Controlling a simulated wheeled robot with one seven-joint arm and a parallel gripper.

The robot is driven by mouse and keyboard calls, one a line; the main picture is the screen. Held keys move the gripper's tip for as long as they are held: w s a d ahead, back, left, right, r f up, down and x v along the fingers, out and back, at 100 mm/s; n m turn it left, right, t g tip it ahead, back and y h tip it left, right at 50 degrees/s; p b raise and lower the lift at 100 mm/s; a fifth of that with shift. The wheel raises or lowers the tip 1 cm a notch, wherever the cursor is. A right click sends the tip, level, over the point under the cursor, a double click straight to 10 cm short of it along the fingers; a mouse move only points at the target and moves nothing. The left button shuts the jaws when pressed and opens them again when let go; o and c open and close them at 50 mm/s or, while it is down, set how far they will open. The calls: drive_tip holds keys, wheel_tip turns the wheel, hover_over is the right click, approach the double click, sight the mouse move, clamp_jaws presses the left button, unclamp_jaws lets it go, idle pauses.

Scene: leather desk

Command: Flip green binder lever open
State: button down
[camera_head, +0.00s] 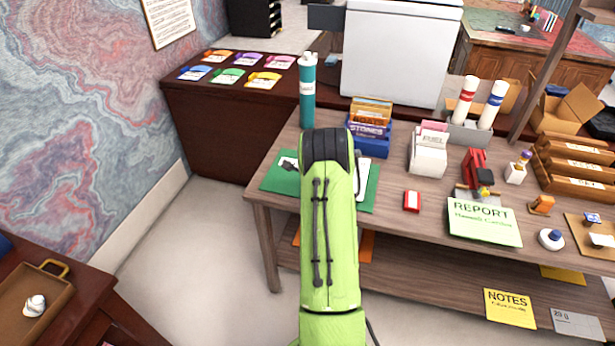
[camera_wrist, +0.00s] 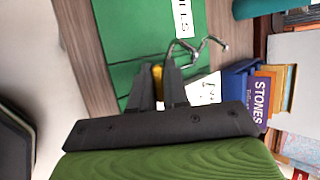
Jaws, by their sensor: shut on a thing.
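The green binder (camera_head: 278,181) lies open on the wooden table, and my green arm covers its middle in the head view. In the wrist view the binder (camera_wrist: 130,32) fills the upper middle, with a white label on it. Its metal ring mechanism (camera_wrist: 207,46) shows as bent wire to the right of my fingers. My gripper (camera_wrist: 158,66) is low over the binder, its two dark fingers close together on a small yellow piece (camera_wrist: 158,76), which looks like the lever's tip. The rest of the lever is hidden by the fingers. My gripper is hidden in the head view.
A teal tube (camera_head: 307,92) stands behind the binder. A blue book box (camera_head: 372,137) stands close behind its right side. A white card box (camera_head: 428,152) and a red item (camera_head: 412,201) are farther right. The table's front edge is just before the binder.

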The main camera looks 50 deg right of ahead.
drive_tip(key=shift+d+r+g, duration=0.1)
drive_tip(key=shift+d+g, duration=0.1)
drive_tip(key=shift+g, duration=0.1)
idle(0.4)
drive_tip(key=c, duration=1.5)
unclamp_jaws()
drive_tip(key=v, duration=0.5)
drive_tip(key=p+v, duration=0.1)
drive_tip(key=v, duration=0.4)
drive_tip(key=p+v, duration=0.1)
drive_tip(key=v, duration=0.4)
drive_tip(key=shift+s+d+r, duration=0.2)
drive_tip(key=shift+s+r, duration=0.1)
drive_tip(key=shift+s, duration=0.05)
